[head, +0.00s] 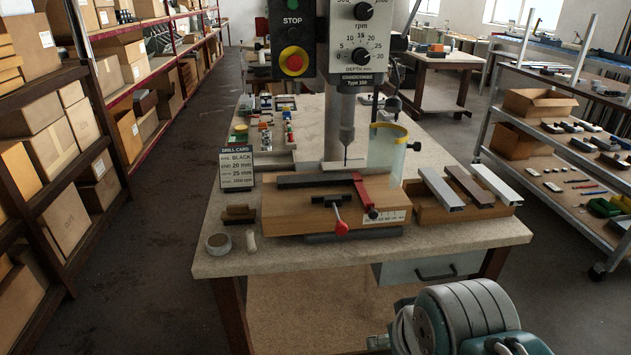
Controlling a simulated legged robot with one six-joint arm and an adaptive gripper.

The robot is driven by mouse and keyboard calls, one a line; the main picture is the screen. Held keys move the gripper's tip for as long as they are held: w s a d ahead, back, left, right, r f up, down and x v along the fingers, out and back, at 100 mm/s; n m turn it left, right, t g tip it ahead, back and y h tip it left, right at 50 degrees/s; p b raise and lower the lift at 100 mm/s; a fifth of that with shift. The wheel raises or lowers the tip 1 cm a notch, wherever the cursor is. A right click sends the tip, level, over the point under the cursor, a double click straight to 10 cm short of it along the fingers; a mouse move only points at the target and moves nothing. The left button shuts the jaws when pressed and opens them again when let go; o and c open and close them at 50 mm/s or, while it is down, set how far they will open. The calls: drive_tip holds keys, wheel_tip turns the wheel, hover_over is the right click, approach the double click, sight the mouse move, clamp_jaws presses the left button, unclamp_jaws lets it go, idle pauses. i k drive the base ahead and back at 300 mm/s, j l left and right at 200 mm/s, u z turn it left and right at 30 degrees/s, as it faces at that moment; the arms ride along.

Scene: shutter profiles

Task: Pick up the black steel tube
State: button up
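A long black bar (318,180), which looks like the black steel tube, lies across the top of a wooden drilling jig (285,215). Its right end is near a red clamp piece (363,192). A second dark grey bar (353,235) lies along the jig's front edge, low at the bench top; I cannot tell whether it is a separate tube or part of the jig. A teal and grey link of my arm shows at the bottom right. My gripper is not visible.
A drill press (345,120) stands behind the jig, its bit above it. A wooden tray (430,212) with silver, brown and white profiles is at right. A drill card (236,170), tape roll (218,244) and clear cylinder (387,150) stand on the bench (290,262). Shelving flanks both sides.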

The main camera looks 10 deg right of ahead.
sight(339, 179)
drive_tip(key=i+j, duration=0.1)
drive_tip(key=i, duration=0.5)
drive_tip(key=i+j, duration=0.1)
drive_tip(key=i, duration=0.45)
